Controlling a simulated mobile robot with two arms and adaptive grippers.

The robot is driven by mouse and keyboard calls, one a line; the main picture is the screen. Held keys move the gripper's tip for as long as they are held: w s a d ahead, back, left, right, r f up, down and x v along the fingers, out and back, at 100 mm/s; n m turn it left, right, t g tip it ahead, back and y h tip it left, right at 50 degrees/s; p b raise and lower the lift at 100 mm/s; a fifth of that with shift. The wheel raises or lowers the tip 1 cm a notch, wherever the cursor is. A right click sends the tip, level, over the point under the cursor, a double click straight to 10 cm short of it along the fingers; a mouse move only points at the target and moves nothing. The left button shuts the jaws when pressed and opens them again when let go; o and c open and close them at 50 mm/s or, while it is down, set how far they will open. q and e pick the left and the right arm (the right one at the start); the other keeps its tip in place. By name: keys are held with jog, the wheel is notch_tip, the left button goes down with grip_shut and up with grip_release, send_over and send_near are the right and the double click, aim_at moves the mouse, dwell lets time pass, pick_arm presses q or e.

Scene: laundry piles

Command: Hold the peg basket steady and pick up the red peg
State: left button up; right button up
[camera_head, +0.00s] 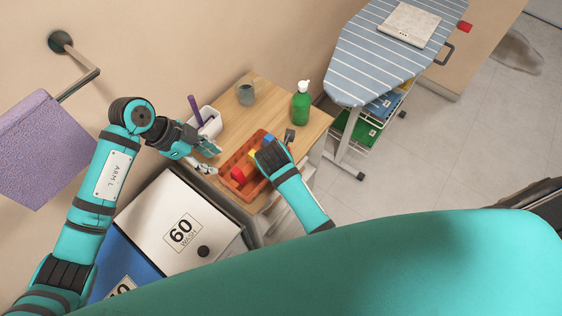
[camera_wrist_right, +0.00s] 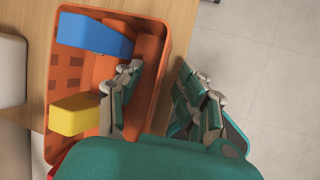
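The orange peg basket (camera_head: 230,160) stands on the wooden table and also shows in the right wrist view (camera_wrist_right: 61,75). The red peg (camera_head: 239,175) lies at its near end; only a sliver shows in the wrist view. A yellow peg (camera_wrist_right: 75,115) and a blue peg (camera_wrist_right: 95,36) lie beside it in the basket. My left gripper (camera_head: 209,158) is open and empty just left of the basket, near the red peg. My right gripper (camera_wrist_right: 158,100) is open over the basket's right wall, one finger inside and one outside. Contact with the wall is unclear.
A white holder (camera_head: 208,122) with a purple handle, a grey cup (camera_head: 246,94) and a green pump bottle (camera_head: 300,103) stand on the table (camera_head: 265,90). A white lidded bin (camera_head: 150,225) is in front. An ironing board (camera_head: 385,50) stands at the right.

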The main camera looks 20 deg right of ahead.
grip_shut()
dwell(0.4)
pick_arm(q)
jog(key=shift+o, duration=0.4)
